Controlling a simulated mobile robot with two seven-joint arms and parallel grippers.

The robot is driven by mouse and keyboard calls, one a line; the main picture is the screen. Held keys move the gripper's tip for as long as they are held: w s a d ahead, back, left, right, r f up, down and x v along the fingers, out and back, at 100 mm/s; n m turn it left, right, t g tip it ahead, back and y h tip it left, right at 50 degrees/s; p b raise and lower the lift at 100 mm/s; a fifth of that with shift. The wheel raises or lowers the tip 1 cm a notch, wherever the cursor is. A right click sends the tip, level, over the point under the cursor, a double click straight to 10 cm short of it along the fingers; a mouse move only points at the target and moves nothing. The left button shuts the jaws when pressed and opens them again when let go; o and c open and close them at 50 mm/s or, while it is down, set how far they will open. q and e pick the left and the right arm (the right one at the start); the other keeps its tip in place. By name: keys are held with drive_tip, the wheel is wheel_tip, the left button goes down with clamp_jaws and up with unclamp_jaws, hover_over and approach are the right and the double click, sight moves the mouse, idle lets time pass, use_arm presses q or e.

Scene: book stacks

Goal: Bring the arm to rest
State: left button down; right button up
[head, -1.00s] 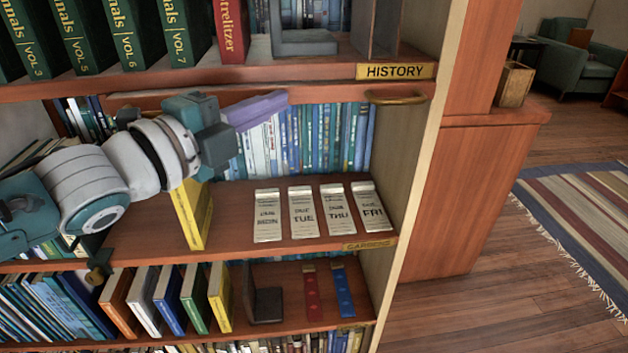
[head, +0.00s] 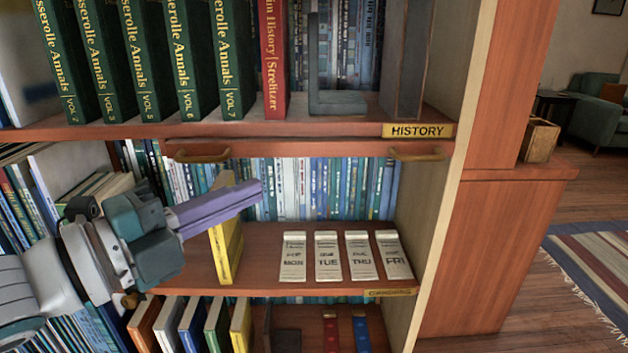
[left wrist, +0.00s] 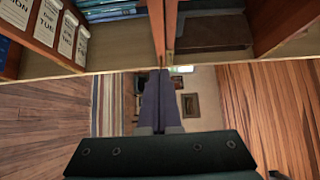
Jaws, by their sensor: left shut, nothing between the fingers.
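My left arm comes in from the left in the head view. My left gripper (head: 255,190) has long purple fingers, shut and empty, pointing right in front of the middle shelf. It is in front of the yellow book (head: 228,245), partly covering it. In the left wrist view the purple fingers (left wrist: 160,85) lie together with nothing between them. Beyond them the wrist view shows the shelf's side edge and the room. My right gripper is not in view.
Green volumes (head: 190,55) and a red book (head: 272,60) stand on the shelf above, labelled HISTORY (head: 417,131). Brass handles (head: 422,154) project below it. Open floor (head: 490,310) lies to the right.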

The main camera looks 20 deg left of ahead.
use_arm(q)
drive_tip(key=s+r+n+g+y+p, duration=0.2)
drive_tip(key=s+n+g+y+p, duration=0.35)
drive_tip(key=s+n, duration=0.55)
drive_tip(key=s+r+n+g+y+p, duration=0.3)
drive_tip(key=s+n+g+p, duration=0.4)
drive_tip(key=s+n+p, duration=0.4)
wheel_tip(320, 180, up, 37)
drive_tip(key=s+p, duration=0.1)
drive_tip(key=p, duration=3.4)
drive_tip(key=shift+s+m+p, duration=0.2)
drive_tip(key=shift+m+p, duration=0.1)
drive_tip(key=shift+r+h, duration=0.1)
drive_tip(key=shift+h, duration=0.15)
